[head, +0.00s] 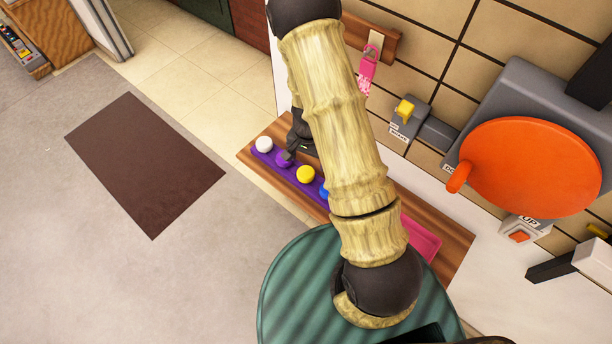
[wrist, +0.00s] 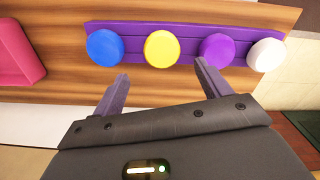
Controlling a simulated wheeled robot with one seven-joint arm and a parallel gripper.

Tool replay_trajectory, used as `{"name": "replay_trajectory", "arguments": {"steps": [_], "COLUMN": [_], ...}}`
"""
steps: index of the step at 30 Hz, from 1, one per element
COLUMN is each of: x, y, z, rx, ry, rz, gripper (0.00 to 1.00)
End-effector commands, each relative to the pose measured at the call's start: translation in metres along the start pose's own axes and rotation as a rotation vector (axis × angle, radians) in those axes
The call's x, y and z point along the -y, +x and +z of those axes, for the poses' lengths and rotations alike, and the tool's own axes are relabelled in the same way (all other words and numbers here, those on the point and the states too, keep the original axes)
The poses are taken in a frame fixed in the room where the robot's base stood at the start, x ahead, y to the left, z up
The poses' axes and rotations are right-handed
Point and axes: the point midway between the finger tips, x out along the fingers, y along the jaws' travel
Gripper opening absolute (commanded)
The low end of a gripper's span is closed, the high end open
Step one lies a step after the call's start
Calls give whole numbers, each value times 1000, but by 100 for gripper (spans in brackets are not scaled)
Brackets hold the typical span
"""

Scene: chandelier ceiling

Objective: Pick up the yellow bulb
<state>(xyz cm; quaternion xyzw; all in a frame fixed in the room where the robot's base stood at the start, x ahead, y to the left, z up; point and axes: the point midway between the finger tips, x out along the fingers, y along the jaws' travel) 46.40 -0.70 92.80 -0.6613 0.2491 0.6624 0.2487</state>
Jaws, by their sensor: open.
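The yellow bulb (head: 306,174) sits in a purple strip (head: 268,156) on a wooden shelf, between a blue bulb (head: 324,191) and a purple bulb (head: 283,159). In the wrist view the yellow bulb (wrist: 162,48) is a round disc just beyond and between the fingertips. My gripper (wrist: 163,80) is open and empty, its two fingers apart and pointing toward the strip. The right fingertip is near the purple bulb (wrist: 216,50), the left one near the blue bulb (wrist: 104,46). In the head view my gripper is partly hidden behind my arm.
A white bulb (wrist: 266,54) is at the strip's end. A pink tray (head: 422,238) lies on the wooden shelf (head: 455,240). An orange disc (head: 530,168), a yellow switch (head: 404,110) and a pink tag (head: 367,72) are on the tiled wall. Open floor lies left.

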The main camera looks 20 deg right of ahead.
Motion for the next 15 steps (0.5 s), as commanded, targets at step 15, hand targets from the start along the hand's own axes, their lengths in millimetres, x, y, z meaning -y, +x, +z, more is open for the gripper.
{"name": "replay_trajectory", "arguments": {"steps": [15], "x": [0], "y": [12], "z": [0], "rx": [0], "ry": [0], "rz": [0], "gripper": [76]}}
